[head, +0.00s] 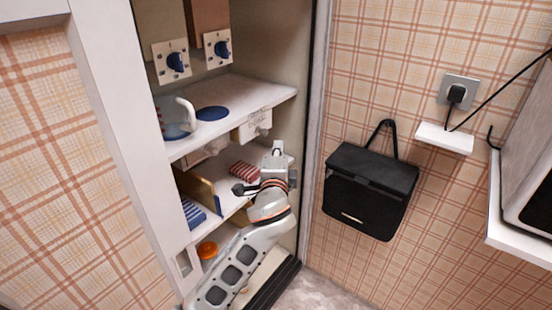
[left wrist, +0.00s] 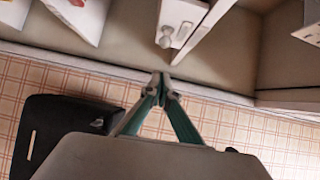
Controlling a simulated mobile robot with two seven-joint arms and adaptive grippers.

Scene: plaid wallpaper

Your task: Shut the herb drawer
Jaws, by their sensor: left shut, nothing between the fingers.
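Two small white drawers hang under the upper shelf in the head view. The right one (head: 253,126) stands out past the shelf's front edge, so it looks partly open. The left one (head: 205,150) sits further back under the shelf. I cannot tell by a label which is the herb drawer. My left gripper (head: 278,149) is shut and empty, just below and to the right of the right drawer. In the left wrist view, the shut fingertips (left wrist: 160,79) point toward a white drawer front with a round knob (left wrist: 166,37), apart from it. My right gripper is not in view.
The upper shelf (head: 262,91) holds a mug (head: 181,118) and a blue disc (head: 212,114). Striped cloths (head: 193,212) and a brown board (head: 197,188) lie on the shelf below. A black bag (head: 370,190) hangs on the wall at right.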

